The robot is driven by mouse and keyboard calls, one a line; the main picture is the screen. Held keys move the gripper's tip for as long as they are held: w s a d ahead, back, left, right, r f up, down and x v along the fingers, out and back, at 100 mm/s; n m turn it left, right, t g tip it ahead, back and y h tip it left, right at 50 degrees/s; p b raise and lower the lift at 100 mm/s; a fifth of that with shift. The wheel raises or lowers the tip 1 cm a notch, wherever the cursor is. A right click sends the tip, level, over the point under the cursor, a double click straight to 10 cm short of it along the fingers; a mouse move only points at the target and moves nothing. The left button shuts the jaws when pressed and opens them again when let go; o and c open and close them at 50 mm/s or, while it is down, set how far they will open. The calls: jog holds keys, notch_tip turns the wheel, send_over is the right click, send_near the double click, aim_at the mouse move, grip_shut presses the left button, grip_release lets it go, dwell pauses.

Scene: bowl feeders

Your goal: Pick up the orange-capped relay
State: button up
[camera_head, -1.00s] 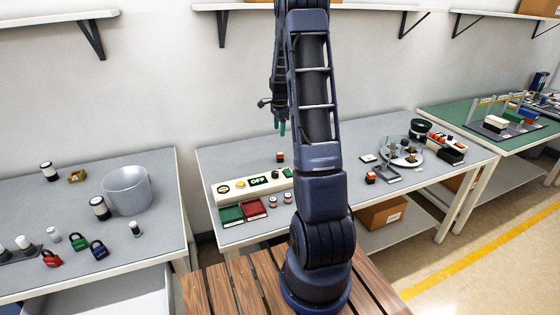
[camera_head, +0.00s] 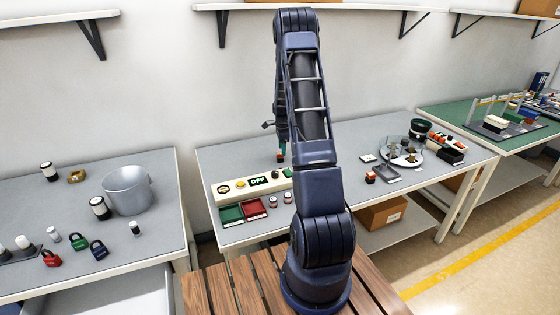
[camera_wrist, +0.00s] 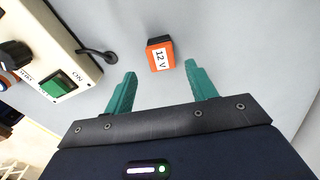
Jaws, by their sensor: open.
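The orange-capped relay (camera_wrist: 160,53) shows in the wrist view as a small block with an orange face, a white "12 V" label and a dark side. It lies on the grey table just past the fingertips, in line with the gap between them. My gripper (camera_wrist: 161,70) is open, with its teal fingers apart and nothing between them. In the head view the relay (camera_head: 280,158) stands behind the control panel, and my gripper (camera_head: 283,148) hangs right by it, partly hidden behind my arm. I cannot tell the exact height gap.
The control panel (camera_head: 250,183) with a lever, buttons and a cable stands close to the left of the relay in the wrist view. Table around the relay is otherwise clear.

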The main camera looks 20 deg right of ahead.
aim_at(280, 153)
jog(key=shift+w+a+f, duration=0.1)
jog(key=shift+a+f, duration=0.05)
jog(key=shift+f, duration=0.7)
jog(key=shift+w+a+f, duration=0.1)
jog(key=shift+a+f, duration=0.1)
jog(key=shift+f, duration=0.7)
jog(key=shift+w+a+f, duration=0.1)
jog(key=shift+a+f, duration=0.05)
jog(key=shift+f, duration=0.7)
jog(key=c, duration=1.1)
jog(key=shift+r, duration=0.15)
